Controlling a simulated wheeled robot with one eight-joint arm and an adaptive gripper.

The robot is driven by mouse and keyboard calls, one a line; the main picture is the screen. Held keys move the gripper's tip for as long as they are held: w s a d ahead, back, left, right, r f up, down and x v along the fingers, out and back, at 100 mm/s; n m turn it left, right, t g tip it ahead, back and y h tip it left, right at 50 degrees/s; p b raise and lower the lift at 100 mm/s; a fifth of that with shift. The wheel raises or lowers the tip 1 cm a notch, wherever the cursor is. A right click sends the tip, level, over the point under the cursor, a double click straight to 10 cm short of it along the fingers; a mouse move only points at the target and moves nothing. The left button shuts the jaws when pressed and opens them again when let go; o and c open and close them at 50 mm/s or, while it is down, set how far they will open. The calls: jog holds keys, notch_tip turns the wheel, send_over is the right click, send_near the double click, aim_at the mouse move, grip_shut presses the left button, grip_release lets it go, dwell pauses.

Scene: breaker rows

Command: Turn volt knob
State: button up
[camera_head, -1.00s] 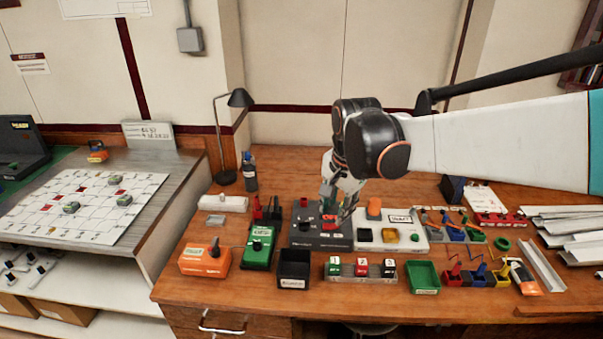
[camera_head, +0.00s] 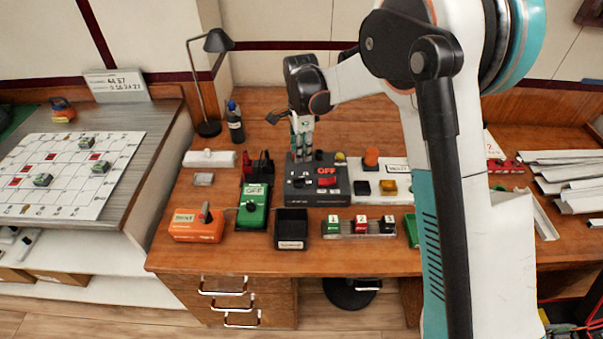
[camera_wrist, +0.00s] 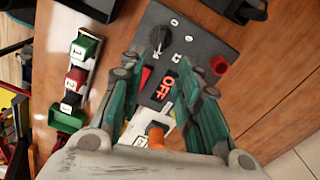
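A dark grey control box (camera_head: 334,194) sits on the wooden bench, with a red switch and an OFF sign (camera_head: 327,170). A black knob (camera_head: 299,181) is on its left part; the wrist view shows this knob (camera_wrist: 158,37) beyond my fingertips, with small pale marks around it. No volt label is readable on the box. My gripper (camera_head: 302,154) points down above the box's back left part. In the wrist view my gripper (camera_wrist: 172,66) has its fingers spread, with the OFF sign (camera_wrist: 167,88) between them. Nothing is held, and the knob is apart from the fingers.
A white box with an orange knob (camera_head: 371,158) stands to the right. A green box (camera_head: 255,208), an orange box (camera_head: 196,226), a black bin (camera_head: 291,230) and numbered breakers (camera_head: 360,226) line the front. A lamp (camera_head: 211,85) and bottle (camera_head: 235,124) stand behind left.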

aim_at(301, 177)
notch_tip(301, 177, down, 11)
jog(key=b, duration=0.2)
jog(key=shift+f+b, duration=0.1)
jog(key=shift+b, duration=0.3)
grip_shut()
